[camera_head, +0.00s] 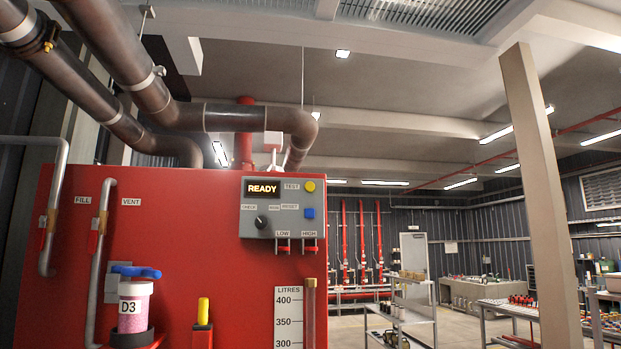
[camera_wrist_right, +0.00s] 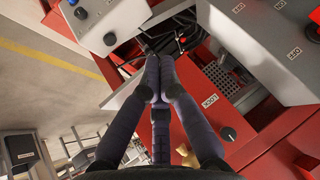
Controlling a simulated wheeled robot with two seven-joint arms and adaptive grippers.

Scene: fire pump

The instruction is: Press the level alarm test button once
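The level alarm panel (camera_head: 283,228) is a grey box on the upper right of the red tank front. Its yellow round button (camera_head: 310,186) sits right of the label TEST. The display (camera_head: 263,188) reads READY in lit letters. A black knob (camera_head: 261,222) is at the lower left of the panel. My right gripper (camera_wrist_right: 160,58) shows in the right wrist view with its dark fingers together and nothing seen between them. Neither gripper shows in the head view, so nothing is seen touching the panel.
The red tank (camera_head: 180,240) carries grey pipes, a pink D3 canister (camera_head: 135,308) with a blue handle, a yellow-topped part (camera_head: 203,311) and a litres scale (camera_head: 289,318). A beige post (camera_head: 543,200) and shelves (camera_head: 412,305) stand to the right. The wrist view shows grey boxes and red equipment.

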